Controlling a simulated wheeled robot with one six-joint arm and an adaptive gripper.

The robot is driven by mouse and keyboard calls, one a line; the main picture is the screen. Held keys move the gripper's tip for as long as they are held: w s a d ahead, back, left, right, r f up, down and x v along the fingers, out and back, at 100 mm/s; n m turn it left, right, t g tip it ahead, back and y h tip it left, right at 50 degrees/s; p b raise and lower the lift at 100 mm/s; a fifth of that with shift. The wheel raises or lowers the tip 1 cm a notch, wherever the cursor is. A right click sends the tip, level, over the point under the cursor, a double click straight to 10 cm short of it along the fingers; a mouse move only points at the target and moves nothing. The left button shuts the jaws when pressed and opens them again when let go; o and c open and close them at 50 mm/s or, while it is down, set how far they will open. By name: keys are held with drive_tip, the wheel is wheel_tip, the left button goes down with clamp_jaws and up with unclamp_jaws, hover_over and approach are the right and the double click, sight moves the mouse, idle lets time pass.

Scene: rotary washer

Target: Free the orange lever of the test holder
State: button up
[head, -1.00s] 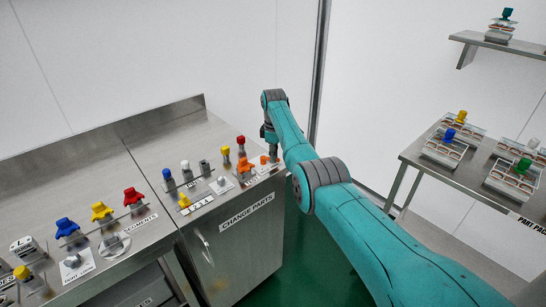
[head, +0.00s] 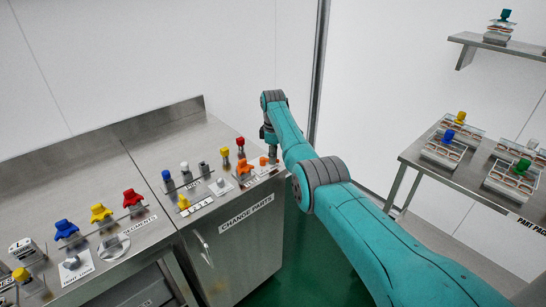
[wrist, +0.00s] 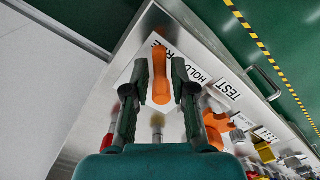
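The orange lever (wrist: 160,75) stands at the white plate marked HOLDER in the wrist view. My gripper (wrist: 160,78) is open, with one finger on each side of the lever and a narrow gap showing on both sides. In the head view my gripper (head: 272,153) points down at the right end of the change parts counter, beside small orange parts (head: 263,161). The TEST label (wrist: 228,88) lies right of the gripper in the wrist view.
Another orange part (wrist: 216,127) is close to the right finger. Red (head: 240,142) and yellow (head: 225,152) knobs stand left of my gripper. A parts table (head: 412,158) is at the right.

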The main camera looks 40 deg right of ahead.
wheel_tip(320, 180, up, 12)
idle(0.5)
idle(0.5)
